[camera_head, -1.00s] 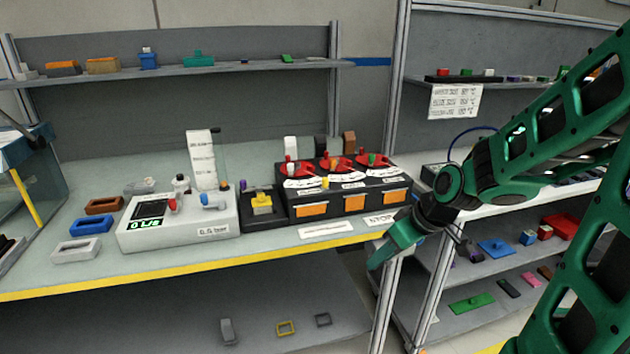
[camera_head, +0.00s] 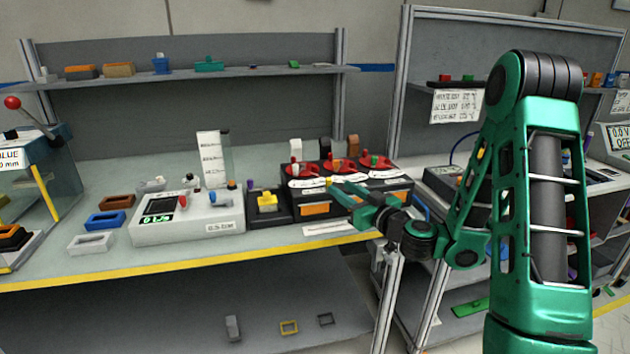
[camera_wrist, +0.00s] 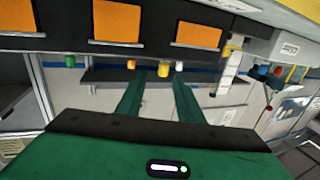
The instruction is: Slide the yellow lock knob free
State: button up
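The yellow lock knob (camera_head: 328,181) stands on the top front of the black dashboard module (camera_head: 373,189), which has orange panels on its front. It also shows in the wrist view (camera_wrist: 163,71), in the gap between my two fingers, closer to the right one. My gripper (camera_head: 342,197) is open, its fingers reaching left over the module's front in the head view and covering part of it. In the wrist view my gripper (camera_wrist: 158,86) shows nothing held. I cannot tell whether the fingertips touch the knob or how far off it is.
A black box with a yellow block (camera_head: 267,200) and a white meter (camera_head: 187,213) stand to the left. The table's yellow front edge (camera_head: 150,269) is clear.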

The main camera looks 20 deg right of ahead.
aim_at(320, 184)
jog(key=shift+a+x, duration=0.2)
jog(key=shift+x, duration=2.55)
jog(key=shift+a+x, duration=0.2)
jog(key=shift+x, duration=2.55)
jog(key=shift+s, duration=0.1)
grip_shut()
